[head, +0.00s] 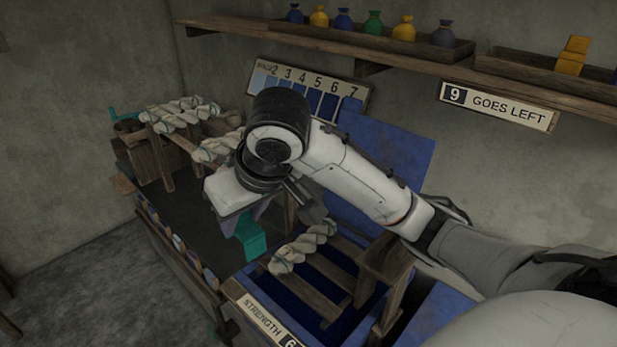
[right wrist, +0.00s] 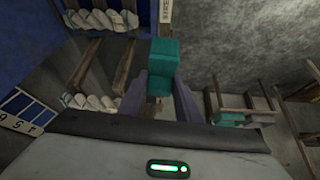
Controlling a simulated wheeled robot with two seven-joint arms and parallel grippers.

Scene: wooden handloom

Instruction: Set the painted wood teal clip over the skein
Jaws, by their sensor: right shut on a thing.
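The teal clip (head: 250,238) is a blocky painted piece below my right wrist in the head view. In the right wrist view the teal clip (right wrist: 162,65) sits between the two grey fingers of my right gripper (right wrist: 161,90), which is shut on it. A pale twisted skein (head: 302,247) lies on a wooden rack to the right of the clip; the clip is apart from it. Which skein the task means, I cannot tell. My left gripper is not in view.
A blue vat (head: 262,312) marked "STRENGTH 6" stands under the near rack. A blue panel (head: 385,150) rises behind my right arm. Another teal piece (head: 122,114) is by the back left rack. A shelf (head: 330,42) holds several small bags.

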